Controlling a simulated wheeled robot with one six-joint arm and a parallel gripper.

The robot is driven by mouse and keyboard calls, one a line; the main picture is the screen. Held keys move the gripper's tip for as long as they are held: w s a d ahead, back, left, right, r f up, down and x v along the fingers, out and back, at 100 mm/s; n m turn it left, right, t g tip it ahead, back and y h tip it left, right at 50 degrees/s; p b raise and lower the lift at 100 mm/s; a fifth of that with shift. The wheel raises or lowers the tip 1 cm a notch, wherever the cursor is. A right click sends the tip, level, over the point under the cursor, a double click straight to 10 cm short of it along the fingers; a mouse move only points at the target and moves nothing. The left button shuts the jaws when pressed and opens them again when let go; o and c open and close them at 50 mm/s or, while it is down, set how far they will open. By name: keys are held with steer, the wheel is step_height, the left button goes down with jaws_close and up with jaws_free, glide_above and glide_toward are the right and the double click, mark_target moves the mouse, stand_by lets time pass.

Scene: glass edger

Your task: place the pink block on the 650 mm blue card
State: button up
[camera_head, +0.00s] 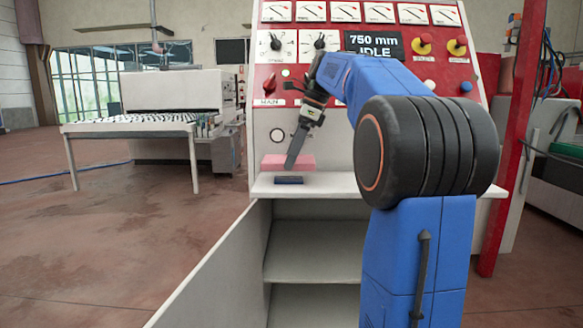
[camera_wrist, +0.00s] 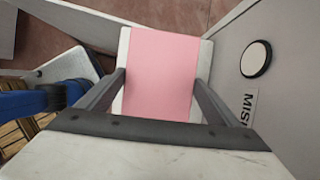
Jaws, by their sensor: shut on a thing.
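The pink block (camera_head: 272,163) is a flat pale pink slab just above or at the back of the white ledge of the control cabinet. In the wrist view the pink block (camera_wrist: 158,70) fills the space between the two dark fingers of my gripper (camera_wrist: 160,80). My gripper (camera_head: 294,152) points down and is shut on the block in the head view. A small dark blue piece (camera_head: 288,180) lies on the ledge in front of and below the block; no marking on it is legible. I cannot tell whether the block touches the ledge.
The white ledge (camera_head: 335,185) is narrow, with open shelves below. The red panel (camera_head: 280,85) behind it carries dials, knobs and a display (camera_head: 374,45) reading "750 mm IDLE". A red post (camera_head: 511,150) stands right. A roller table (camera_head: 128,126) stands left beyond open floor.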

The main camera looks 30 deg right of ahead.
steer(key=shift+f, duration=1.8)
steer(key=shift+f, duration=0.1)
steer(key=o, duration=1.1)
steer(key=v, duration=1.2)
steer(key=shift+d, duration=0.1)
